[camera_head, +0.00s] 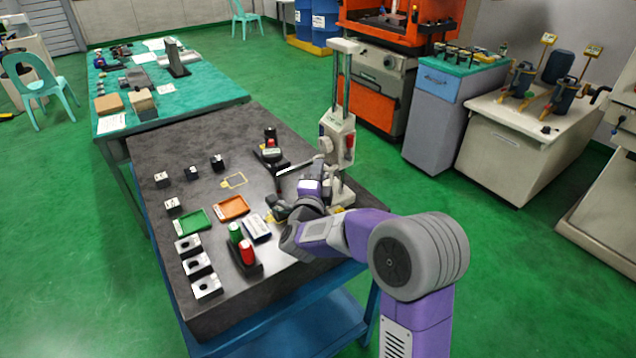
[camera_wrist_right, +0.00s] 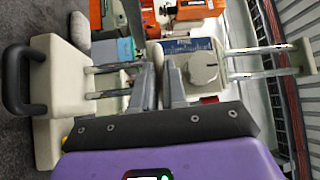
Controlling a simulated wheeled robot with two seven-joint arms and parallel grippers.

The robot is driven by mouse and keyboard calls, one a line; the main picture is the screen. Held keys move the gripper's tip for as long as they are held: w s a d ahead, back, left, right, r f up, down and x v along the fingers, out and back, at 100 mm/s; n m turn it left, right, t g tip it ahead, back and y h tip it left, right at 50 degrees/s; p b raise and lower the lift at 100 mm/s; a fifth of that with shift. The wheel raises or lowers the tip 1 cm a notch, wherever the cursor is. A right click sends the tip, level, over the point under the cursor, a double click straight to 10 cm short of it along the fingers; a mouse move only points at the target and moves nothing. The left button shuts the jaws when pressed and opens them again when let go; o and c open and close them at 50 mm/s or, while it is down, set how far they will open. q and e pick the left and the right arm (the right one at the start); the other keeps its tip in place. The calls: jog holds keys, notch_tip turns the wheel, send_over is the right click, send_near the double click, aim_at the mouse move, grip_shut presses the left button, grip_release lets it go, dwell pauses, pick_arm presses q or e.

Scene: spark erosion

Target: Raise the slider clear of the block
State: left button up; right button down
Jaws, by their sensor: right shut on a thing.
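The height gauge's slider (camera_head: 337,137) is a pale housing with a round knob, riding on two upright metal columns. In the right wrist view the slider (camera_wrist_right: 197,68) lies sideways, with a blue scale and a grey knob. My right gripper (camera_head: 322,172) is at the slider's lower part, its two grey fingers (camera_wrist_right: 160,82) close together and shut there; the exact contact is hidden. I cannot tell which block is meant, or whether anything touches under the bar. My left gripper is not in view.
The dark table (camera_head: 150,145) holds small dark blocks, grey holed blocks (camera_head: 198,265), a green tray (camera_head: 194,220), an orange tray (camera_head: 232,207), and red and green cylinders. The gauge's top bar (camera_head: 345,46) rises above the slider.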

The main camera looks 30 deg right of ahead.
jog(key=shift+r, duration=0.95)
jog(key=c, duration=1.2)
grip_release()
jog(key=shift+o, duration=0.2)
jog(key=v, duration=0.7)
jog(key=shift+s+a, duration=0.2)
jog(key=shift+s, duration=0.05)
jog(key=shift+f, duration=0.15)
